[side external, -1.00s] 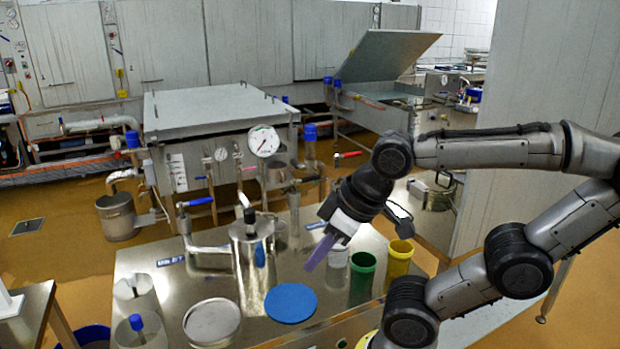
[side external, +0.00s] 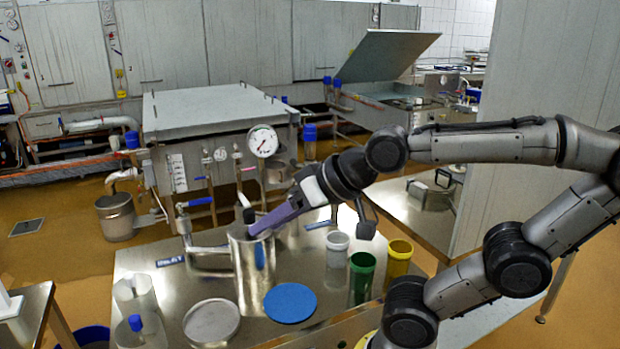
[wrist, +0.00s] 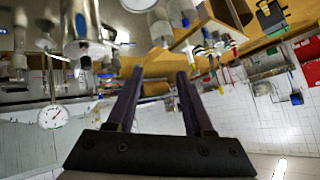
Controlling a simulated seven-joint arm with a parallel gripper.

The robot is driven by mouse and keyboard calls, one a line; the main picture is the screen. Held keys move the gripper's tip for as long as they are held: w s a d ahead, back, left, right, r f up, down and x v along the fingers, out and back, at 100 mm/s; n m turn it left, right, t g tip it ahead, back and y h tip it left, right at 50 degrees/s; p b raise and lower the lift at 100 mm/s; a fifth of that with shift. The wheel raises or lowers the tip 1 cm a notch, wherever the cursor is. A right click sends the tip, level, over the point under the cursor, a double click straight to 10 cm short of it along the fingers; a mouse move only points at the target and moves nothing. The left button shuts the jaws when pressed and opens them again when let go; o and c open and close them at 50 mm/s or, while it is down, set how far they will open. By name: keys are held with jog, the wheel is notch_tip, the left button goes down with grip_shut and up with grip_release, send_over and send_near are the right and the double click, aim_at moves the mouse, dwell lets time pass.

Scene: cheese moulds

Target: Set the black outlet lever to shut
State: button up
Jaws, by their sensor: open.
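The fingers partly hide the pot's top in the side view.
A blue disc (side external: 290,303), a grey round lid (side external: 211,321), a green cup (side external: 361,279), a yellow cup (side external: 398,259) and a white cup (side external: 337,249) stand near the pot. A pipe with a blue-handled valve (side external: 196,202) rises left of the pot. A gauge (side external: 263,141) stands behind.

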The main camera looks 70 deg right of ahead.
jog(key=w+d+r+m+t+h, duration=0.25)
jog(key=w+r+m, duration=0.2)
jog(key=w, duration=0.25)
jog(key=w+d+r+m+t+h, duration=0.1)
jog(key=w+d+r+m+t, duration=0.3)
jog(key=w, duration=0.3)
jog(key=w+d+f+m+g+h, duration=0.1)
jog(key=w+d+f+m+h, duration=0.15)
jog(key=d+m, duration=0.35)
jog(key=w+d+f+m+h, duration=0.1)
jog(key=w+d+m+h, duration=0.25)
jog(key=d, duration=0.45)
jog(key=s+d+f+m+g+h, duration=0.25)
jog(key=d+f, duration=0.25)
jog(key=d, duration=0.3)
jog(key=s+d+f+m+g+h, duration=0.1)
jog(key=d+f+m+g+h, duration=0.2)
jog(key=d, duration=0.4)
jog(key=s+d+f+m+g, duration=0.2)
jog(key=s+d+f, duration=0.2)
jog(key=f, duration=0.3)
jog(key=s+d+f+m+g, duration=0.1)
jog(key=s+d+f+g, duration=0.1)
jog(key=s+d+f, duration=0.4)
jog(key=w+a+x, duration=0.1)
jog(key=w+x, duration=0.1)
jog(key=x, duration=1.1)
jog(key=shift+w+f, duration=0.2)
jog(key=shift+f, duration=0.05)
jog(key=shift+d, duration=0.15)
